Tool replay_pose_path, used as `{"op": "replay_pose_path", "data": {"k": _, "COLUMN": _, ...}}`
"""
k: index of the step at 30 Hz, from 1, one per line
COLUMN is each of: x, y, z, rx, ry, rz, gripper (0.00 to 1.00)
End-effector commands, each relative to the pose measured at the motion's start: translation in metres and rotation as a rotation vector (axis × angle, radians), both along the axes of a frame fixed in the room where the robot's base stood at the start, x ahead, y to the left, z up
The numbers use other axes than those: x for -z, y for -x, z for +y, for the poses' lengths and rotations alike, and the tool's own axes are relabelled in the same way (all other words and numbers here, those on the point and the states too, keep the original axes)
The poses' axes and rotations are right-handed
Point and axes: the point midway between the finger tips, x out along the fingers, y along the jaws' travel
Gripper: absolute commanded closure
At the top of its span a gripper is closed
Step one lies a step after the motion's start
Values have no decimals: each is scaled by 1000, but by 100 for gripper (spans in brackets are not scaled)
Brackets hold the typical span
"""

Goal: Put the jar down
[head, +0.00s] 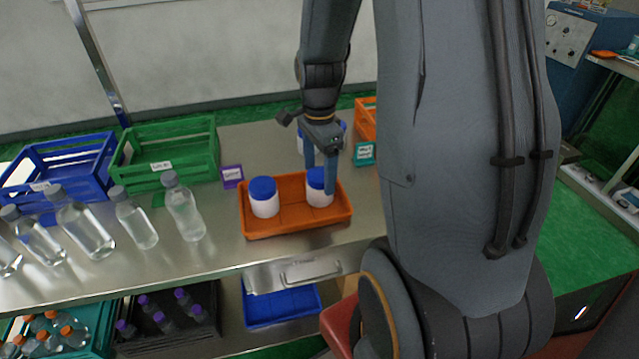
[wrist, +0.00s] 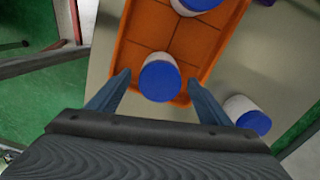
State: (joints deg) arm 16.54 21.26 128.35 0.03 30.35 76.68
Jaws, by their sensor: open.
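A white jar with a blue lid (head: 318,198) stands upright in the right part of the orange tray (head: 290,228). My gripper (head: 320,178) is right above and around it, pointing down. In the wrist view the jar's blue lid (wrist: 160,82) lies between the two open fingers, with a gap on each side. A second jar (head: 264,198) of the same kind stands in the left part of the tray; it shows at the top edge of the wrist view (wrist: 195,4).
Another blue-lidded jar (wrist: 247,116) stands outside the tray, partly hidden behind my gripper in the head view. A blue crate (head: 62,170), a green crate (head: 165,150) and several clear bottles (head: 183,210) are at the left. An orange crate (head: 366,118) is behind.

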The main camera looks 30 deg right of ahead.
Motion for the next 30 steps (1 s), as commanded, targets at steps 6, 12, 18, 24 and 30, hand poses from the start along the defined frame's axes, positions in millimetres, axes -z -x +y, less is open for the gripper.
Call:
{"op": "replay_pose_path", "data": {"k": 6, "x": -37, "y": -2, "z": -1, "rx": 0, "ry": 1, "rz": -5, "gripper": 28}}
{"op": "replay_pose_path", "data": {"k": 12, "x": -61, "y": -1, "z": 0, "rx": 1, "ry": 0, "rz": -1, "gripper": 28}}
{"op": "replay_pose_path", "data": {"k": 18, "x": -69, "y": 2, "z": 6, "rx": -56, "ry": 1, "rz": -3, "gripper": 28}}
{"op": "replay_pose_path", "data": {"k": 24, "x": -60, "y": 18, "z": 47, "rx": -490, "ry": 16, "rz": -34, "gripper": 28}}
{"op": "replay_pose_path", "data": {"k": 30, "x": -47, "y": 47, "z": 94, "rx": -1090, "ry": 53, "rz": -73, "gripper": 28}}
